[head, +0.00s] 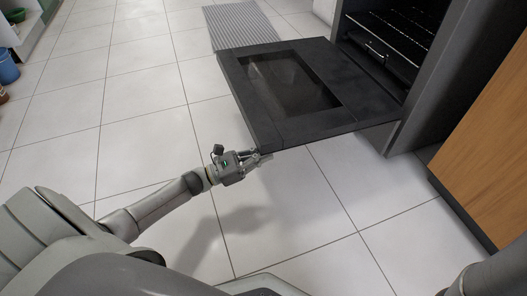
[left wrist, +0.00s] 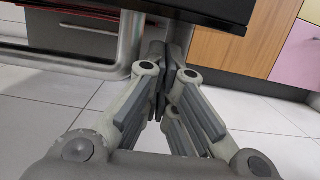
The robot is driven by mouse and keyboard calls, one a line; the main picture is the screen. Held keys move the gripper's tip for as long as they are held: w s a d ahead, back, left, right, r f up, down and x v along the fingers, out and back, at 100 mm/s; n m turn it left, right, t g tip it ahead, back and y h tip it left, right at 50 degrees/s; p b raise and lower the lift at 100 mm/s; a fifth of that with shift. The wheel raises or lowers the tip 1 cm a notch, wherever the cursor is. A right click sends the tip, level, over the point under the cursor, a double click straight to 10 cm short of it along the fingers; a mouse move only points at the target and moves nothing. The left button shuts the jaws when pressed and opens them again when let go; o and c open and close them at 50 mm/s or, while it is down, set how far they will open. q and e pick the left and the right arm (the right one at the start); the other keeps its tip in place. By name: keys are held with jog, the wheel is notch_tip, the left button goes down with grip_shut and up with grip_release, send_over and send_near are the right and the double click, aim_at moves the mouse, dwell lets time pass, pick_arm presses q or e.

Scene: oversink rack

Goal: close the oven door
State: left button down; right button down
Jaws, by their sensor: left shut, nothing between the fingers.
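The black oven door (head: 306,88) hangs open, lying flat and level out from the oven (head: 459,55), with a dark glass window in its middle. A wire rack (head: 399,27) shows inside the open oven. My left gripper (head: 267,157) is at the door's near outer corner, close to its edge; I cannot tell if it touches. In the left wrist view the gripper's fingers (left wrist: 166,57) are together and empty, with the door's dark edge (left wrist: 200,14) just above them. My right gripper is out of view.
A wooden cabinet (head: 491,139) stands right of the oven. A grey striped mat (head: 239,25) lies beyond the door on the white tiled floor (head: 140,110). A blue bin (head: 7,66) is at the far left. The floor left of the door is clear.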

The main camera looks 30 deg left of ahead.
pick_arm(q)
jog(key=shift+r, duration=0.85)
jog(key=shift+r, duration=0.2)
